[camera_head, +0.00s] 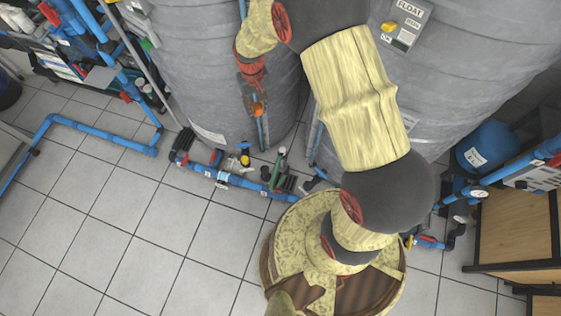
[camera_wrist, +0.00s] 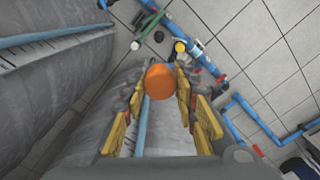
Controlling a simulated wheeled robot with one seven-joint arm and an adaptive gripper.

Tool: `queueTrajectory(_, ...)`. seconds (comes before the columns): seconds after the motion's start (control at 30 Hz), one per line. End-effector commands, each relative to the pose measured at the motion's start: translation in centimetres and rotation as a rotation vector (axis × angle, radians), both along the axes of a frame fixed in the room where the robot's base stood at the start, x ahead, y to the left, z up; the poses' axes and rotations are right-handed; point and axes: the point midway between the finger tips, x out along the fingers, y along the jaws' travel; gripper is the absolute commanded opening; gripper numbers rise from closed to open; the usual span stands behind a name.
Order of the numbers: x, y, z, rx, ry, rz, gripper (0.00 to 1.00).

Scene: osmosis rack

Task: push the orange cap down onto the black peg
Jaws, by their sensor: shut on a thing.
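The orange cap (camera_wrist: 160,82) sits between the two fingertips of my gripper (camera_wrist: 162,72) in the wrist view. My gripper is shut on it, with yellow-padded fingers on both sides. In the head view the orange cap (camera_head: 258,109) is a small spot at the lower end of my gripper (camera_head: 254,98), in front of the left grey tank. I cannot make out the black peg in either view; whether the cap touches it cannot be told.
Two large grey tanks (camera_head: 205,65) (camera_head: 465,70) stand close to my arm. Blue pipes with valves (camera_head: 225,178) run along the floor at their feet. A blue vessel (camera_head: 487,147) and a wooden-sided cabinet (camera_head: 515,225) stand at the right.

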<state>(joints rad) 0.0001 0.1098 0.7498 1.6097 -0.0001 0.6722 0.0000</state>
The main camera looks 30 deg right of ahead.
Motion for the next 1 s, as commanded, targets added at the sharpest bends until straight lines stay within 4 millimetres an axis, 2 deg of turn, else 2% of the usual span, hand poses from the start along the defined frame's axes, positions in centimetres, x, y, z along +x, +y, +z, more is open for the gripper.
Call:
queueTrajectory(0.4,0.0,0.0,0.0,0.0,0.0,0.0,0.15)
queueTrajectory(0.57,0.6,0.0,-1.1,0.0,0.002,0.013,0.15)
queueTrajectory(0.77,2.8,0.0,-5.0,0.0,0.005,0.063,0.15)
queueTrajectory(1.0,5.6,0.0,-11.2,0.0,0.004,0.14,0.15)
